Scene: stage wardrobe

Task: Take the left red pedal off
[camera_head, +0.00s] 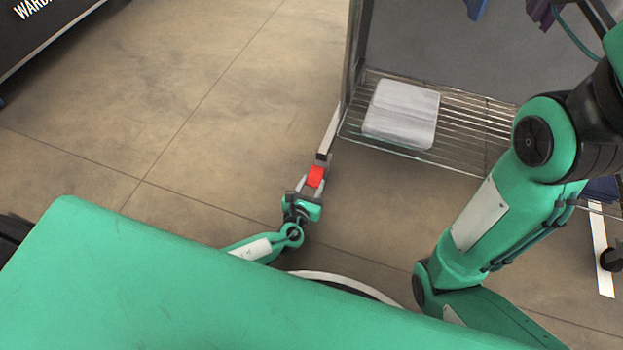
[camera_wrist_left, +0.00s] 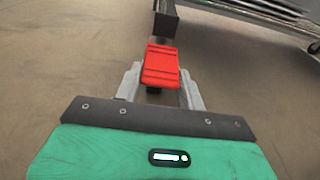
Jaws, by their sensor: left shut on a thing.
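The left red pedal (camera_head: 316,176) is at the end of the rack's pale foot bar, low near the floor. It also shows in the left wrist view (camera_wrist_left: 161,66), just in front of a dark end piece of the bar. My left gripper (camera_head: 309,181) is shut on the red pedal, with one grey finger on each side of it. The fingers also show in the left wrist view (camera_wrist_left: 160,78). Whether the pedal still touches the bar's end piece I cannot tell. My right arm is at the right of the head view, but its gripper is out of the picture.
A wire rack shelf (camera_head: 470,125) holds a folded white stack (camera_head: 402,113). The rack's upright (camera_head: 352,50) rises beside it. Another foot bar (camera_head: 600,250) with a caster (camera_head: 612,259) is at the right. The concrete floor (camera_head: 150,110) at the left is clear.

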